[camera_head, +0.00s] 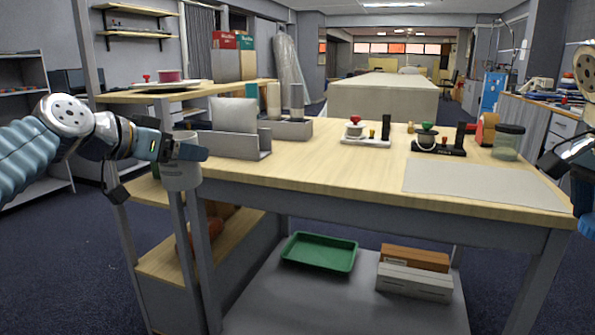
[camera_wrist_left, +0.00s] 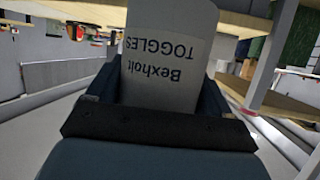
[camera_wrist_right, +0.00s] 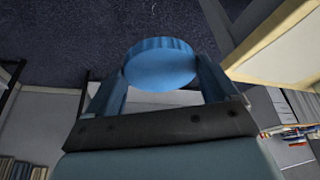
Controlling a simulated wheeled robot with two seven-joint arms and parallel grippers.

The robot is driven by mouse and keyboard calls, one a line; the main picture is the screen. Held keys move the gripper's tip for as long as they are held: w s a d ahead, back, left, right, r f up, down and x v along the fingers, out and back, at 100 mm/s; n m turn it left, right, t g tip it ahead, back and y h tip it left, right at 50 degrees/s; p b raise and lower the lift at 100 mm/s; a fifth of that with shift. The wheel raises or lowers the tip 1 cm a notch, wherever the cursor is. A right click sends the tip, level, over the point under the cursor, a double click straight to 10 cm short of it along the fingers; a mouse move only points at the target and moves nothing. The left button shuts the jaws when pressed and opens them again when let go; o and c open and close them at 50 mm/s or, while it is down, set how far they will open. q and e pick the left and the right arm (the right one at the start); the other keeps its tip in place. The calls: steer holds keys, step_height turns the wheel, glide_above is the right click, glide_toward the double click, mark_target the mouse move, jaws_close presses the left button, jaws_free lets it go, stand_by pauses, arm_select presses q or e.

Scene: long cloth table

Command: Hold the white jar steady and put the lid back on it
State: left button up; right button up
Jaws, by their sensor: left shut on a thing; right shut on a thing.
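The white jar (camera_head: 181,177) hangs in my left gripper (camera_head: 182,150) off the left end of the table, in front of the shelf. In the left wrist view the jar (camera_wrist_left: 165,65) shows a label reading "Bexholt TOGGLES", upside down, between the two shut fingers. Its mouth is hidden. The blue ribbed lid (camera_wrist_right: 160,65) is held between the fingers of my right gripper (camera_wrist_right: 162,85), over the dark floor near a pale tabletop edge. In the head view the right arm shows only partly at the right edge. Jar and lid are far apart.
The wooden table (camera_head: 330,170) has a grey mat (camera_head: 480,183) at its right. A grey divided holder (camera_head: 225,143) stands at its left end. Two stands with knobs and a dark-lidded jar (camera_head: 507,142) are along the back. A green tray (camera_head: 320,252) is on the shelf below.

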arm_select(q)
steer(key=w+d+f+n+y, duration=0.1)
steer(key=w+f, duration=0.2)
steer(key=f, duration=0.4)
steer(key=w+f+n+t+y, duration=0.1)
steer(key=w+f+y, duration=0.1)
steer(key=f, duration=0.4)
steer(key=w+d+f+n+y, duration=0.1)
steer(key=w+f, duration=0.2)
steer(key=f, duration=0.4)
steer(key=s+f+n+t+y, duration=0.1)
steer(key=s+f+n+y, duration=0.2)
steer(key=f, duration=1.4)
steer(key=s, duration=0.3)
steer(key=shift+a, duration=0.15)
arm_select(e)
steer(key=w+a+f+n+t+y, duration=0.1)
steer(key=w+a+f+n, duration=0.4)
steer(key=f, duration=0.6)
steer(key=w+a+f+n+t+y, duration=0.1)
steer(key=w+a+f+n+y, duration=0.1)
steer(key=w+a+f+n, duration=0.4)
steer(key=w+a+f+n+t+y, duration=0.1)
steer(key=w+a+f+n, duration=0.4)
steer(key=w+a+f, duration=0.6)
step_height(320, 180, down, 6)
steer(key=shift+w+f+n+t+y, duration=0.3)
steer(key=shift+w+t, duration=0.2)
steer(key=shift+w, duration=0.4)
